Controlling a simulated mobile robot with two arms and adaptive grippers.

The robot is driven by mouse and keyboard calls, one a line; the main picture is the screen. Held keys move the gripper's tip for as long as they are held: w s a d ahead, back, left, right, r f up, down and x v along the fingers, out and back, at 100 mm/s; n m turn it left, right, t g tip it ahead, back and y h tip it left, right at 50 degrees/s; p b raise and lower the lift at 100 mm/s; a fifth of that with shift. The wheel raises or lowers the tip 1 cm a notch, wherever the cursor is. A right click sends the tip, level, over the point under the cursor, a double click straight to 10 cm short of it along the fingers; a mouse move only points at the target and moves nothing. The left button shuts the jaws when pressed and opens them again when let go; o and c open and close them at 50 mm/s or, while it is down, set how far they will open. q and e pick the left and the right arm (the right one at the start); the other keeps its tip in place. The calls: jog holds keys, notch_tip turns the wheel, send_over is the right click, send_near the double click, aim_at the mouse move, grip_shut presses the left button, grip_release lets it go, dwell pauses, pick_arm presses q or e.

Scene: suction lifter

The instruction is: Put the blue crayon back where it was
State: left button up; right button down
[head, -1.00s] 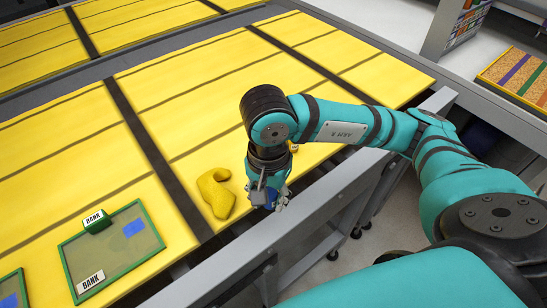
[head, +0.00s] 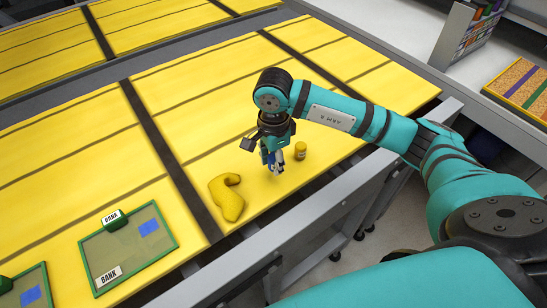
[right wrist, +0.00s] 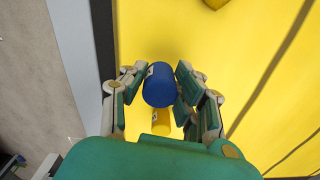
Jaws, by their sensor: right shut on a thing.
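The blue crayon (head: 271,158) is a short, thick blue cylinder. My right gripper (head: 276,164) is shut on it above the yellow tabletop. In the right wrist view the blue crayon (right wrist: 159,86) sits between the two fingers of my right gripper (right wrist: 160,90). In the head view the fingers partly cover the crayon. I cannot tell exactly how high it is above the surface. My left gripper is not in view.
A small yellow jar-like cylinder (head: 300,151) stands just right of the gripper; it also shows in the right wrist view (right wrist: 161,122). A curved yellow object (head: 228,198) lies to the left. A green-framed BANK board (head: 179,240) lies further left. A grey rail (head: 318,217) borders the near edge.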

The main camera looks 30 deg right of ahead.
aim_at(273, 164)
jog(key=shift+w+d, duration=0.35)
jog(key=shift+w, duration=0.4)
notch_tip(273, 164, down, 4)
jog(key=shift+r+p, duration=0.25)
jog(key=shift+p, duration=1)
jog(key=shift+f+b, duration=0.3)
jog(key=shift+b, duration=0.05)
jog(key=c, duration=1)
grip_release()
jog(key=shift+r, duration=0.15)
jog(key=shift+r+p, duration=0.2)
jog(key=shift+p, duration=0.15)
jog(key=shift+r+b, duration=2.35)
jog(key=shift+r, duration=3.55)
